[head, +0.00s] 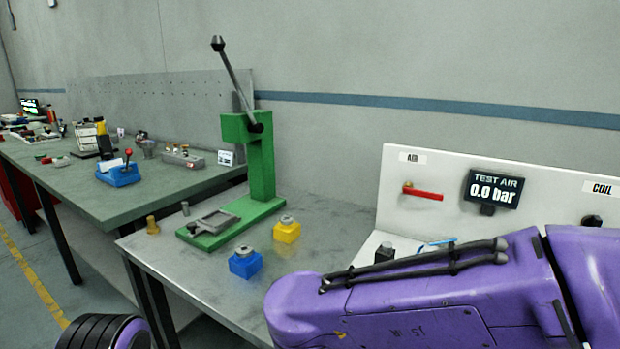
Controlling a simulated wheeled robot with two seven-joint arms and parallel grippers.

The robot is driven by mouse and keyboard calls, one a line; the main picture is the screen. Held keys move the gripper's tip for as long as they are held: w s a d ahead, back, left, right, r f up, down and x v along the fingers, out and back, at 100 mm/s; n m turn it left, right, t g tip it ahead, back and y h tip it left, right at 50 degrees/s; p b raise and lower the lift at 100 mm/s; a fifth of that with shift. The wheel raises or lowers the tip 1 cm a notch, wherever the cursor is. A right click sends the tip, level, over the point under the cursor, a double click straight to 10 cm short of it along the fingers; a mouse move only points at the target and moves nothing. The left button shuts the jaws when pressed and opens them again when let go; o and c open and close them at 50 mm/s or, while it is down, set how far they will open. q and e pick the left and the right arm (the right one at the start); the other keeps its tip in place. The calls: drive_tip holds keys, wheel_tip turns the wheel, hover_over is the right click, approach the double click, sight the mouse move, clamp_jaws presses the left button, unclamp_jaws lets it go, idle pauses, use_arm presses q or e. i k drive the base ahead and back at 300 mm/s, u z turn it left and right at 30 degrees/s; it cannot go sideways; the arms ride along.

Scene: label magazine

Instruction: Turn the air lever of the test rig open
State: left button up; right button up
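The test rig (455,165) is a white panel at the right of the grey table. Its air lever (424,193) is a red handle on a brass fitting under the AIR label, lying nearly level and pointing right. The display (493,188) to its right reads "TEST AIR 0.0 bar". A purple arm of mine crosses the lower right, in front of the rig's lower part and base. Neither of my grippers is in view.
A green lever press (261,165) stands on the grey table (190,270). A blue block (245,263) and a yellow block (287,231) sit near it, with a small brass part (152,226) at the left. A green-topped bench (130,190) with several tools stands further left.

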sight(408, 188)
drive_tip(key=k, duration=0.95)
